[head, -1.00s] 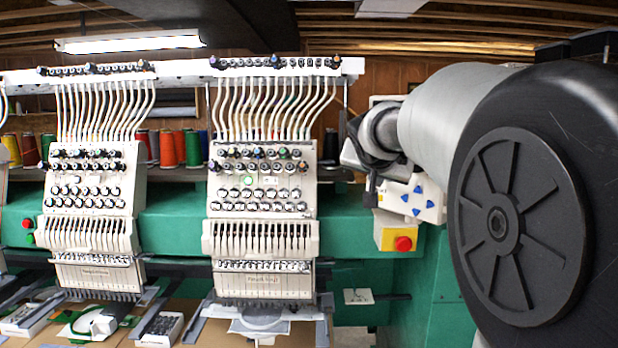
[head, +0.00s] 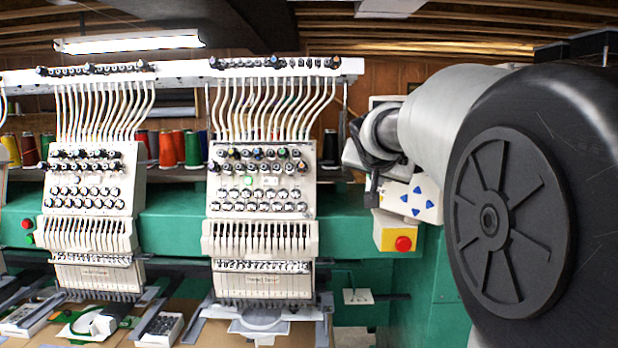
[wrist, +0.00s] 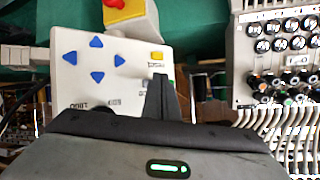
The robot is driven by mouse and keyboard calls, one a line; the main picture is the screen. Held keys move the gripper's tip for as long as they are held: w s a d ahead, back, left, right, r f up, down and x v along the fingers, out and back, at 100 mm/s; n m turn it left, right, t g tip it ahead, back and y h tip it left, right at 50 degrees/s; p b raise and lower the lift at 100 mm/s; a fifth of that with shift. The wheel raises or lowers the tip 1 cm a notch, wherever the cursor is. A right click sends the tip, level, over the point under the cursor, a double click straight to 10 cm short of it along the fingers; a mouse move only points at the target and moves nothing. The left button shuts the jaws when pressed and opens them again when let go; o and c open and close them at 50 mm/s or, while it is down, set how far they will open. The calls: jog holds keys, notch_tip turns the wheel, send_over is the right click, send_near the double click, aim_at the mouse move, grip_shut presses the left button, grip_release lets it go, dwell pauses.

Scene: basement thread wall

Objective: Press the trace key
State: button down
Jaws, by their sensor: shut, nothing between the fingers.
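The white control panel (head: 428,192) with blue arrow keys is at the right of the head view, partly hidden by my arm. In the wrist view the panel (wrist: 70,92) shows upside down, with the blue arrow keys and a yellow key (wrist: 156,55). The small lettering is too blurred to tell which key is the trace key. My gripper (wrist: 161,80) is shut and empty, its dark fingers in front of the panel's right part. Whether the fingertips touch the panel cannot be told.
A yellow box with a red button (head: 403,243) sits just below the panel. The embroidery heads (head: 262,180) with thread tubes and knobs stand to the left. The green machine body (head: 175,228) runs behind them.

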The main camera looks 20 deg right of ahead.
jog(key=shift+w+d, duration=0.25)
jog(key=shift+d, duration=0.35)
dwell(0.7)
dwell(0.4)
jog(key=shift+s+a+b, duration=0.4)
jog(key=shift+a+b, duration=0.4)
